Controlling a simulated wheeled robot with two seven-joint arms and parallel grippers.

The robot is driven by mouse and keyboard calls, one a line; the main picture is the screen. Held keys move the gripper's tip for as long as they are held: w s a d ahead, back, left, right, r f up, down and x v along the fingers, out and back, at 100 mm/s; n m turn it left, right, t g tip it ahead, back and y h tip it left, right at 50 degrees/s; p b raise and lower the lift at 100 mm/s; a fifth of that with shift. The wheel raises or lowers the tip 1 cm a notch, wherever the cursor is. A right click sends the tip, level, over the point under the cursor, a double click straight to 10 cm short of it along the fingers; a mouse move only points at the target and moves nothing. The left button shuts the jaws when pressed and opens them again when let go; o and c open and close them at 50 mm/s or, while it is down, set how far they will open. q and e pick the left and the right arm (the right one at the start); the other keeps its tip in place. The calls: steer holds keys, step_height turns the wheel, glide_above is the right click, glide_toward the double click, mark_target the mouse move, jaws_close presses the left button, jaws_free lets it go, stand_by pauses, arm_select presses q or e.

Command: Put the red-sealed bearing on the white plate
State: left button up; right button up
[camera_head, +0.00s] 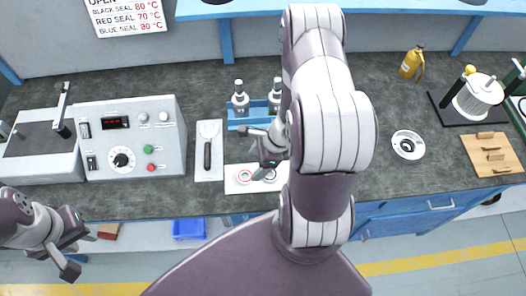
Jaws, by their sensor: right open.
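A ring with a red edge (245,176), which looks like the red-sealed bearing, lies on a flat white rectangular plate (234,187) near the front of the bench. A second ring (270,175) lies to its right on the same plate, partly hidden by my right gripper. My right gripper (262,155) is open, over the back part of that plate, with its fingers close to the second ring. I cannot tell whether it touches. My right arm hides the area to the right. My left gripper (80,254) is open and empty, in front of the bench at the left.
A control box (131,137) stands at the left, beside a white tray with a scraper (208,147). Bottles stand in a blue rack (239,122) behind. To the right are a round white part with a dark centre (407,144), a yellow bottle (410,65) and a wooden block (493,154).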

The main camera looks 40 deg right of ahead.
steer(key=a+r+n+h, duration=0.2)
steer(key=a+r+n, duration=0.1)
steer(key=r+n, duration=0.7)
steer(key=s+a+r+n+g+h+p, duration=0.1)
steer(key=a+r+n, duration=0.3)
steer(key=r+n, duration=0.6)
steer(key=n+h, duration=0.1)
steer(key=n, duration=0.3)
steer(key=shift+s+r, duration=0.25)
